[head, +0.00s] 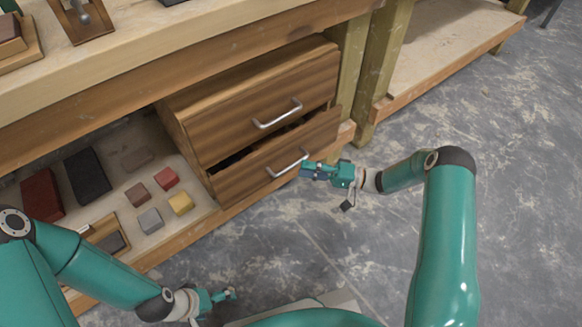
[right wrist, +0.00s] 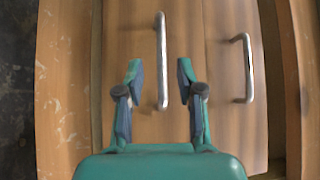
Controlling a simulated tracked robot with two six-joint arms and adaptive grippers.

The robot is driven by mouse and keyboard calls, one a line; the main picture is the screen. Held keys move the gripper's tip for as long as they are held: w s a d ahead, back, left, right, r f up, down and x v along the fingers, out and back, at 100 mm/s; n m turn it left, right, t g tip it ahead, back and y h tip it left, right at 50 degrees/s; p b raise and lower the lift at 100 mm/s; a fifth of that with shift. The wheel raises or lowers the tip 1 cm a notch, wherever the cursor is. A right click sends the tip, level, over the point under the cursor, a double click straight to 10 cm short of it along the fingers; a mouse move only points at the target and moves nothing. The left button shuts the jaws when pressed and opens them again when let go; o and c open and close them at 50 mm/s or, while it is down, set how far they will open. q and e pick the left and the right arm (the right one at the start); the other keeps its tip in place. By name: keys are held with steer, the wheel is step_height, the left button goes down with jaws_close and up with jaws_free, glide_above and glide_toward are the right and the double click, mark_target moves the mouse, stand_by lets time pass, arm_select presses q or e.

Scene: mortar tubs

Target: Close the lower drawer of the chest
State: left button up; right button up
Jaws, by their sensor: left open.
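The wooden chest (head: 185,143) stands on the bench's lower shelf. Its lower drawer (head: 235,183) is pulled partly out; a dark gap shows above its front. The upper drawer (head: 225,123) looks shut. My right gripper (head: 308,169) is at the right end of the lower drawer's handle (head: 285,165). In the right wrist view the right gripper (right wrist: 158,68) is open, and the lower handle (right wrist: 161,45) appears between its fingers; I cannot tell whether they touch it. My left gripper (head: 230,294) is open and empty, low in the head view, away from the chest.
Several coloured blocks, among them a yellow one (head: 181,204) and a red one (head: 167,178), lie on the shelf left of the chest. A bench leg (head: 350,65) stands right of the chest. The floor (head: 310,240) before the drawers is clear.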

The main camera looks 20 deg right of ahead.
mark_target(291, 165)
steer(key=shift+b+x, duration=0.4)
steer(key=shift+x, duration=2.15)
steer(key=shift+w, duration=0.1)
jaws_close()
